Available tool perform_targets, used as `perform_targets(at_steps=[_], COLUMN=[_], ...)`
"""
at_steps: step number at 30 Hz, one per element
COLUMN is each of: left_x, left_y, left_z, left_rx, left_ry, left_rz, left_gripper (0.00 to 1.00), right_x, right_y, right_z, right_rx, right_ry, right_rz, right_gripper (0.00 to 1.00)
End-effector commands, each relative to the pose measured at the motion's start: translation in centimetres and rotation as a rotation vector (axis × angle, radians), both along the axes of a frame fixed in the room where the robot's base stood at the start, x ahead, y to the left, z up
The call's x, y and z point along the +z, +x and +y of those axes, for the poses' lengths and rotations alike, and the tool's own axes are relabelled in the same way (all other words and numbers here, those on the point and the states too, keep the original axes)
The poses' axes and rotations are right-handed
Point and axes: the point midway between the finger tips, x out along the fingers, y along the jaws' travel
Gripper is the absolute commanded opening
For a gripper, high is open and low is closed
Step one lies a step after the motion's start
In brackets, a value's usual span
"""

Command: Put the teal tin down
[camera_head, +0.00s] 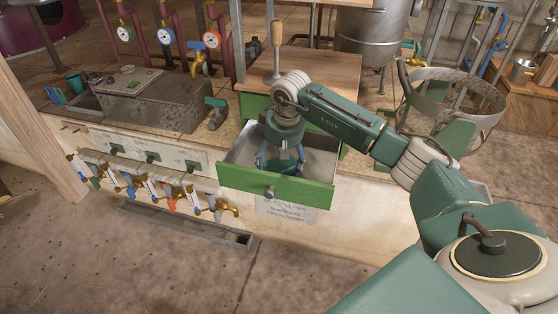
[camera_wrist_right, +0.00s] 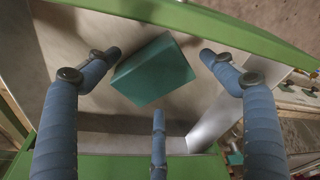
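The teal tin (camera_wrist_right: 155,72) is a box-like teal block lying on the pale floor of the open drawer in the right wrist view. The green-fronted drawer (camera_head: 300,191) is pulled out below the wooden block top. My right gripper (camera_head: 281,160) reaches down into the drawer from above. In the right wrist view its blue fingers (camera_wrist_right: 160,75) are spread around the tin, with visible gaps on both sides, and hold nothing. In the head view the tin is hidden behind the gripper and the drawer front. My left gripper is not in view.
A row of coloured valves (camera_head: 150,187) runs along the counter front left of the drawer. A metal box (camera_head: 148,103) and a teal cup (camera_head: 75,83) stand on the counter. A round metal basket (camera_head: 450,95) is at the right. The floor in front is mostly clear.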

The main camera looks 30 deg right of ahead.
Motion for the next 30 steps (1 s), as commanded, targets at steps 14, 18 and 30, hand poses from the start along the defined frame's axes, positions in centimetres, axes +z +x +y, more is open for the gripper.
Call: perform_targets(at_steps=[14, 18, 30], left_x=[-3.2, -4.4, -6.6], left_y=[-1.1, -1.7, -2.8], left_z=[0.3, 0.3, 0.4], left_rx=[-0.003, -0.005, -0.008], left_ry=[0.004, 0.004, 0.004], left_rz=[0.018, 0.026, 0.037], left_gripper=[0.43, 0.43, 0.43], right_x=[3.0, 6.4, 12.5], right_y=[-0.1, -0.9, -2.4], right_z=[-0.1, 0.0, 0.2], right_rx=[0.001, 0.001, 0.001], right_ry=[-0.002, -0.003, 0.0], right_rz=[-0.006, -0.007, -0.001], right_gripper=[0.83, 0.83, 0.83])
